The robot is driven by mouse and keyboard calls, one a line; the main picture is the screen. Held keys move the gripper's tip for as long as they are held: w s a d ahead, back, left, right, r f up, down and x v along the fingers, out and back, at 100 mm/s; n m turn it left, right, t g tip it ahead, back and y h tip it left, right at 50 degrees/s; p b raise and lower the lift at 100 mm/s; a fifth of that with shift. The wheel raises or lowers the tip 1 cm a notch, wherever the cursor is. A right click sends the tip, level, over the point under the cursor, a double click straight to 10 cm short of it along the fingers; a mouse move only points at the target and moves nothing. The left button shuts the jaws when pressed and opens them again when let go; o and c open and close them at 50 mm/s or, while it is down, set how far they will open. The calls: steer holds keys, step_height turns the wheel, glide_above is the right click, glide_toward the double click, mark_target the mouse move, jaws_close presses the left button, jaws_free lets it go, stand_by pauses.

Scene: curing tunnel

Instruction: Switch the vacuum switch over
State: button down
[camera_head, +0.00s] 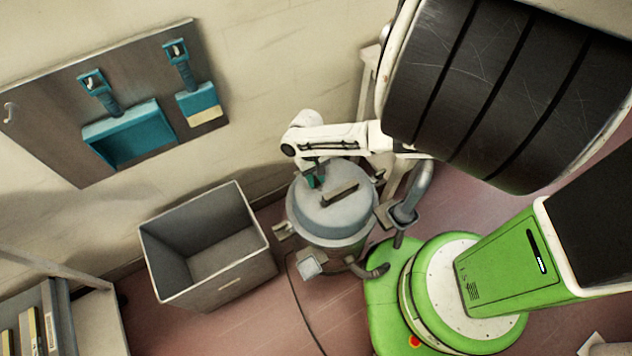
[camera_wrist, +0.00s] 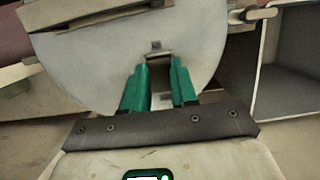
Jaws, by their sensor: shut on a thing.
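The vacuum (camera_head: 335,222) is a grey canister with a round, pale lid, standing on the floor beside my base. My gripper (camera_head: 315,178) reaches down to the lid's back left part. In the wrist view the lid (camera_wrist: 110,65) fills the upper left. My gripper's green fingers (camera_wrist: 160,72) are at the lid's edge. A small, dark brownish vacuum switch (camera_wrist: 158,62) shows between the fingertips, and they are shut on it. Part of the switch is hidden by the fingers, so which way it is set cannot be told.
An open grey bin (camera_head: 158,262) stands left of the vacuum. A wall board (camera_head: 48,125) holds a teal dustpan (camera_head: 130,135) and a smaller teal tool (camera_head: 197,100). A hose (camera_head: 413,195) is right of the vacuum, and a dark cable (camera_head: 293,290) crosses the floor.

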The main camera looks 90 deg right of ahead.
stand_by(0.3)
steer(key=c, duration=0.9)
jaws_free()
steer(key=v, duration=1)
steer(key=shift+w+d+r+p, duration=0.1)
steer(key=shift+d+r+p, duration=0.2)
steer(key=shift+d, duration=0.05)
